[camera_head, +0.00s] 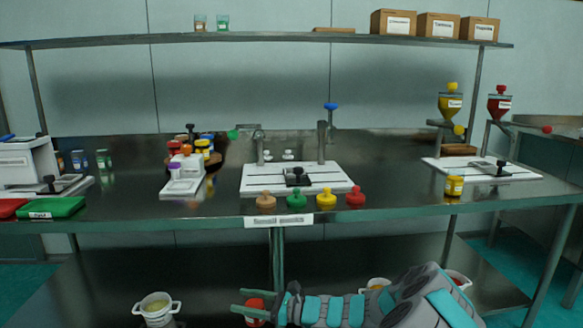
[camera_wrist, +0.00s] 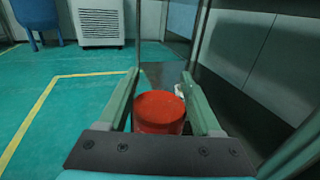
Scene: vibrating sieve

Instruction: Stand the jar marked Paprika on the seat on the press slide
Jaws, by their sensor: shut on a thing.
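My gripper (camera_head: 254,301) is low in front of the bench in the head view, below the worktop's front edge. It is shut on a jar with a red lid (camera_head: 257,309), which shows between the two green fingers in the wrist view (camera_wrist: 158,112). The jar's marking is not readable. A white base plate (camera_head: 258,184) with a black slide piece (camera_head: 297,177) lies mid-bench, with two metal posts behind it. I cannot tell for certain that this is the press slide. Its seat is too small to make out.
Brown, green, yellow and red knobs (camera_head: 297,199) stand along the bench front edge (camera_head: 400,207). A yellow jar (camera_head: 454,186) stands right, near hoppers (camera_head: 451,107). A green tray (camera_head: 52,207) lies left. White pots (camera_head: 157,308) are low down. Open floor (camera_wrist: 60,110) shows in the wrist view.

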